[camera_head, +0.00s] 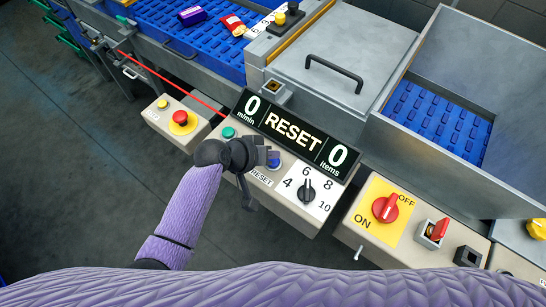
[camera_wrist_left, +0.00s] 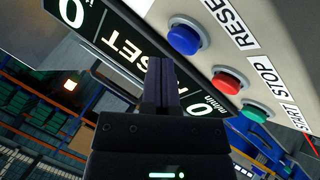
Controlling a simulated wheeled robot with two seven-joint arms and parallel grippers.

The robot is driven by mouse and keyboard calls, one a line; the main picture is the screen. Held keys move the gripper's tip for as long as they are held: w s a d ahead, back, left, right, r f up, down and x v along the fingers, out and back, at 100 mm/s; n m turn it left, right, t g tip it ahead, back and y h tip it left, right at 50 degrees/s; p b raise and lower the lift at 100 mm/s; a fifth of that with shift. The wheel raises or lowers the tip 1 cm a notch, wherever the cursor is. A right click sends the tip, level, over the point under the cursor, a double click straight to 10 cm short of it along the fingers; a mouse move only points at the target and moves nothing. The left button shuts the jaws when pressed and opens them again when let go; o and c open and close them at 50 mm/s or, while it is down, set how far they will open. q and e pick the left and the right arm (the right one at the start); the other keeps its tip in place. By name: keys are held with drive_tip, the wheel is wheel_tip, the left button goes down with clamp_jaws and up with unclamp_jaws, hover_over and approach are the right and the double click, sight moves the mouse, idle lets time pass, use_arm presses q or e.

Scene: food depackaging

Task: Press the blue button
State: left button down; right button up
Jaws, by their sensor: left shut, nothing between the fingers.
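The blue button (camera_head: 275,165) sits on the beige control box, just above the RESET label and beside the dial. In the left wrist view the blue button (camera_wrist_left: 184,40) is a domed cap in a grey ring, up and right of the fingertips. My left gripper (camera_head: 268,157) is shut and empty, at the control box close to the blue button. In the wrist view its fingers (camera_wrist_left: 160,64) are together, and a gap to the button shows. My right gripper is not in view.
A green button (camera_head: 228,132) and, in the wrist view, a red button (camera_wrist_left: 228,81) stand in the same row. A numbered dial (camera_head: 306,193) is to the right. The display panel (camera_head: 293,136) rises behind. A red emergency button (camera_head: 180,118) is at left.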

use_arm(q)
drive_tip(key=shift+f, duration=0.1)
drive_tip(key=shift+f, duration=0.3)
drive_tip(key=shift+f+b, duration=0.55)
idle(0.5)
drive_tip(key=shift+r+p, duration=0.95)
drive_tip(key=shift+p, duration=0.05)
wheel_tip(320, 180, up, 5)
drive_tip(key=p, duration=0.5)
drive_tip(key=shift+r, duration=0.15)
